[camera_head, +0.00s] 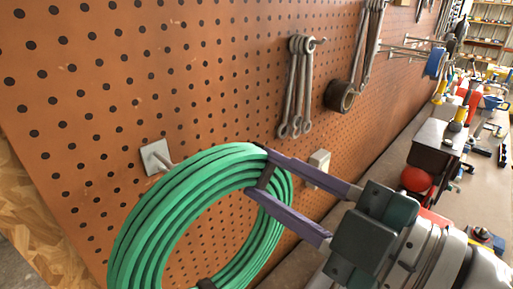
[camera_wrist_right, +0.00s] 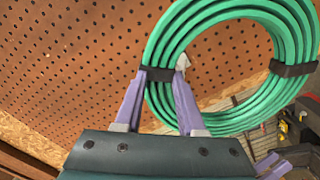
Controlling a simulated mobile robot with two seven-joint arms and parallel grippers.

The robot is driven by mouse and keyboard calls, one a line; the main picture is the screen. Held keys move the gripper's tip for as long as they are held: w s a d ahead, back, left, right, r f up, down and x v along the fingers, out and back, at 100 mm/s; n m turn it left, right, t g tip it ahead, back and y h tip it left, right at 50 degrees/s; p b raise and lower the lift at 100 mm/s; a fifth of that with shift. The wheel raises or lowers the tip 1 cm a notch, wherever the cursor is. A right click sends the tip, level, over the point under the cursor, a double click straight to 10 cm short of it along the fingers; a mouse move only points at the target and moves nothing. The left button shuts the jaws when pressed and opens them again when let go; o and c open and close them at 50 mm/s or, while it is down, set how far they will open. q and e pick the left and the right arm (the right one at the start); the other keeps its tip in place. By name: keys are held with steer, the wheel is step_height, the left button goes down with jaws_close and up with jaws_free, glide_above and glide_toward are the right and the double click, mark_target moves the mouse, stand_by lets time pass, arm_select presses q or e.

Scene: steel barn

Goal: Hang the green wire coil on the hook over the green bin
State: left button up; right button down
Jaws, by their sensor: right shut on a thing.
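The green wire coil (camera_head: 135,235) is a thick ring with dark ties, tilted in front of the pegboard. My right gripper (camera_head: 262,178) is shut on its upper right rim, at a dark tie. The coil also shows in the right wrist view (camera_wrist_right: 160,45), at the fingertips of my right gripper (camera_wrist_right: 164,76). A hook with a pale square plate (camera_head: 153,156) is on the board, just left of the coil's top. Its peg points toward the coil; I cannot tell if they touch. No green bin is visible. Purple fingers, likely my left gripper (camera_wrist_right: 272,165), show at the lower right.
The brown pegboard (camera_head: 90,80) fills the left and middle. Wrenches (camera_head: 296,85) hang right of the hook, with a dark tape roll (camera_head: 340,96) beyond. A pale fixture (camera_head: 318,167) is behind my right fingers. A cluttered bench with a red ball (camera_head: 416,179) is at right.

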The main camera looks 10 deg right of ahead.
steer(key=shift+b+x, duration=0.3)
steer(key=shift+x, duration=1.6)
steer(key=shift+w+a+f+b, duration=0.3)
steer(key=shift+w+a+f, duration=0.05)
steer(key=shift+w+f, duration=0.15)
steer(key=shift+f, duration=0.1)
steer(key=shift+c, duration=2.1)
jaws_free()
steer(key=shift+f, duration=0.1)
